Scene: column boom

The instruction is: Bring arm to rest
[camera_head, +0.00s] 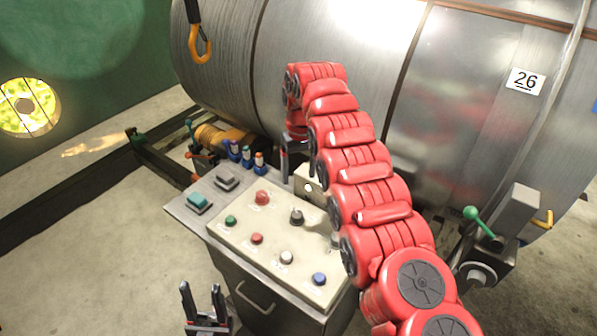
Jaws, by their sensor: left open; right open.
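My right arm, a chain of red segments, enters from the bottom right, arches up over the control panel (243,235) and bends down at its far end. Its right gripper (297,172) is dark, points down and is open behind the panel's back edge, near a pale box; the arm partly hides that area. I see nothing between its fingers. My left gripper (203,300) is at the bottom, left of the panel's cabinet. Its two dark fingers point up, apart and empty. The rest of the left arm is out of view.
The panel carries several coloured buttons, including a red one (262,197). A large metal cylinder (330,40) fills the back. An orange hook (201,48) hangs at upper left. A green-knobbed lever (472,213) stands at right. The floor at lower left is clear.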

